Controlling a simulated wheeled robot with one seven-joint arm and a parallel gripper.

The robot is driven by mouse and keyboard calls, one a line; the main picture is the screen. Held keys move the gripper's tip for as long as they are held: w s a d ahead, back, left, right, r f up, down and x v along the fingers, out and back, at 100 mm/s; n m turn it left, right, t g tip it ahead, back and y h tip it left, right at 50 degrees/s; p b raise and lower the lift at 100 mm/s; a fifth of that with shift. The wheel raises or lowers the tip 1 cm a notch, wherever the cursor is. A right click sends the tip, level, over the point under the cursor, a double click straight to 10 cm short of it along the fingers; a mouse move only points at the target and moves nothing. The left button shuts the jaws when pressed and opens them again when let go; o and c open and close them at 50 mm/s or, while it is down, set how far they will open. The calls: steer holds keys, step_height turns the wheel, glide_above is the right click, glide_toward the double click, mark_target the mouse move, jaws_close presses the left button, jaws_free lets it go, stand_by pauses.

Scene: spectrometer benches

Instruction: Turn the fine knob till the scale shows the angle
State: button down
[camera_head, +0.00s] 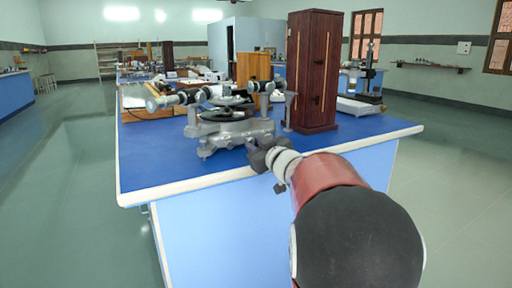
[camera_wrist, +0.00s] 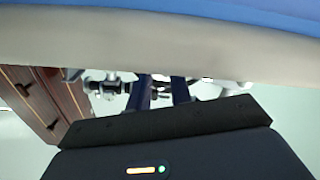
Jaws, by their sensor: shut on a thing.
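The grey spectrometer (camera_head: 222,130) stands on the blue bench top, with its telescope tube pointing left and another tube to the right. Its round dark scale plate (camera_head: 226,114) lies at mid-height; the angle reading is too small to read. My gripper (camera_head: 262,150) reaches in from the front right to the right side of the spectrometer's base. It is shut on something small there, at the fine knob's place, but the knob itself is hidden. In the wrist view, my two dark fingers (camera_wrist: 162,88) are close together, with blurred spectrometer parts (camera_wrist: 105,85) behind them.
The blue bench (camera_head: 160,172) has a pale front edge close under my arm. A tall dark wooden cabinet (camera_head: 312,70) stands right of the spectrometer, near my gripper. A wooden box (camera_head: 253,68) is behind. The bench's front left is clear.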

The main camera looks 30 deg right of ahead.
steer(key=shift+n, duration=0.3)
steer(key=c, duration=1.3)
jaws_free()
steer(key=shift+o, duration=0.2)
steer(key=s, duration=0.8)
steer(key=shift+w+d, duration=0.1)
